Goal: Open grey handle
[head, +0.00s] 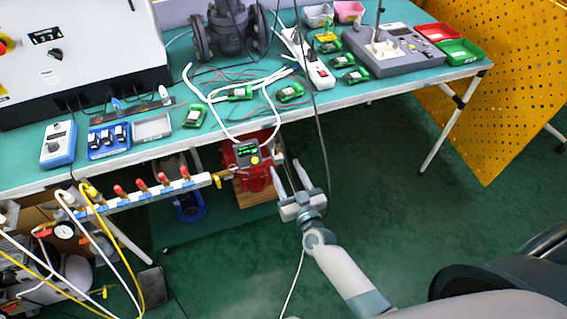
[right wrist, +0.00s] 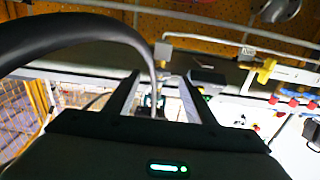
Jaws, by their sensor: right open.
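My right gripper (head: 286,167) is open, below the table's front edge, and points up toward the bench. A dark box with a green display (head: 247,150), on a red body (head: 254,177), is just left of its fingertips. In the right wrist view the open fingers (right wrist: 157,88) reach forward, with a small dark and pale part between them that I cannot identify clearly. I cannot make out a grey handle with certainty; it may be hidden by the fingers or too small. The left gripper is not in view.
A white manifold with red handles (head: 142,190) runs along the table's front, with a yellow valve (head: 217,180) at its right end. A black cable (head: 321,130) hangs close to the gripper.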

